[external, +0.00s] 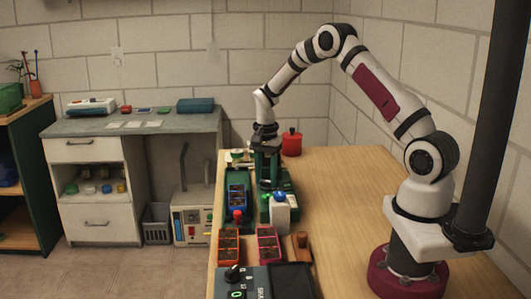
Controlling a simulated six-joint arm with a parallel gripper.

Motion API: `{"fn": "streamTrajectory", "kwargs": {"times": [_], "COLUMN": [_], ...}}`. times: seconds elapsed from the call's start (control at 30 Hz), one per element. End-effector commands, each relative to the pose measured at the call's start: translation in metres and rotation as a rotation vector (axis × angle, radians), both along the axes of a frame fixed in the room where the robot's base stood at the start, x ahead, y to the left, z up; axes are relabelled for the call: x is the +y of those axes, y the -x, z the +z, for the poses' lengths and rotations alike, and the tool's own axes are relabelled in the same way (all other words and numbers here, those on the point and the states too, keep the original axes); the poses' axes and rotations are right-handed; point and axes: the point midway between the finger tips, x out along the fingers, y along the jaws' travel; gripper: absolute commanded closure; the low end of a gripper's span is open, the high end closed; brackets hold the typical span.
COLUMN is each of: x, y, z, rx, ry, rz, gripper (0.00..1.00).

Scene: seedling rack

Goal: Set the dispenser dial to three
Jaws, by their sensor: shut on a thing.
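My gripper (267,146) points down at the far part of the wooden table, at a dark green upright piece (268,170). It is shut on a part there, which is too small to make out. A grey box (256,282) at the near edge of the picture carries a black knob (234,273) with small pale marks beside it and a lit green display (236,294). The display looks like a zero, but I cannot read it surely. My gripper is well apart from this knob. I cannot tell whether this knob is the dispenser dial.
A white bottle with a blue top (279,212), a blue tray (236,196), a red knob (238,215), and orange (229,246) and pink (268,245) seedling trays crowd the left side. A red pot (291,143) stands behind. The table's right half (345,190) is clear.

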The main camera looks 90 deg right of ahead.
Motion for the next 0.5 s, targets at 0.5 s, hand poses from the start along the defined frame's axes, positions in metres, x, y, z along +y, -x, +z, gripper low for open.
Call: {"fn": "streamTrajectory", "kwargs": {"times": [0.5], "x": [0.0002], "y": [0.0002], "z": [0.0008], "rx": [0.0], "ry": [0.0], "rz": [-0.348], "gripper": [1.0]}}
